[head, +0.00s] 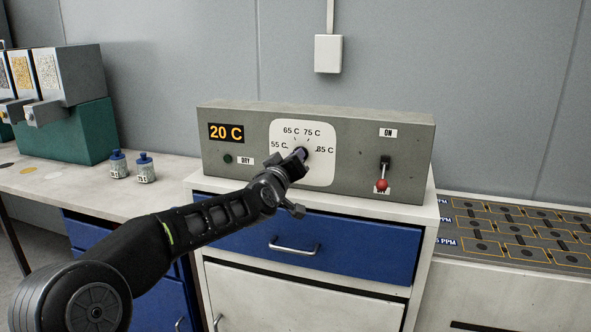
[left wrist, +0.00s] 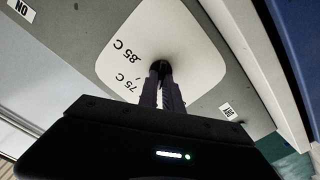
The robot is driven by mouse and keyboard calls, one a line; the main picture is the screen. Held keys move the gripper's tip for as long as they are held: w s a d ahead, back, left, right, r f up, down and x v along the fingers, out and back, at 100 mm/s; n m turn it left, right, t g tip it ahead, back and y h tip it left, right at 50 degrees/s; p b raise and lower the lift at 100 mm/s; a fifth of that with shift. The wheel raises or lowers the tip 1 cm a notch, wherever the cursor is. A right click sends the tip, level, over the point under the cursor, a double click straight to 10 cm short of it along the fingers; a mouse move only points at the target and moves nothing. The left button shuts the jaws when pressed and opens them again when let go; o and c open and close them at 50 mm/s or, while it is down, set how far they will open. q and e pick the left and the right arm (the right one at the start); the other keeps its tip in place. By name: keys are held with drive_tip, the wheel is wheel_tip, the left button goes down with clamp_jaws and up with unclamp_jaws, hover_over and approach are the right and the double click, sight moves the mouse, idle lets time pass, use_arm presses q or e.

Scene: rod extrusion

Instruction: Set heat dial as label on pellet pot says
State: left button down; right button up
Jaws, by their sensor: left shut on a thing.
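The heat dial (left wrist: 161,66) is a dark knob at the middle of a white plate (head: 318,170) marked 55 C, 65 C, 75 C and 85 C. My left gripper (head: 299,155) is shut on the dial and hides most of it; where its pointer aims cannot be told. In the left wrist view, the fingers of my left gripper (left wrist: 161,85) close around the knob, with 75 C and 85 C readable beside it. The display (head: 226,132) reads 20 C. Two small blue-capped pots (head: 146,168) stand on the left counter; their labels are too small to read. My right gripper is not in view.
The grey control box (head: 360,120) also bears a red-knobbed lever (head: 382,184) in the down position and an unlit DRY lamp (head: 227,158). Hoppers (head: 60,75) stand on a green block at left. A marked mat (head: 510,230) lies on the right counter.

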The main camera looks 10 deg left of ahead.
use_arm(q)
drive_tip(key=shift+a+f+n+b, duration=0.1)
drive_tip(key=shift+n+b, duration=0.95)
drive_tip(key=shift+n, duration=1.05)
drive_tip(key=shift+f+n+b, duration=0.1)
drive_tip(key=shift+n+b, duration=0.9)
drive_tip(key=shift+n, duration=1.1)
drive_tip(key=c, duration=1.5)
unclamp_jaws()
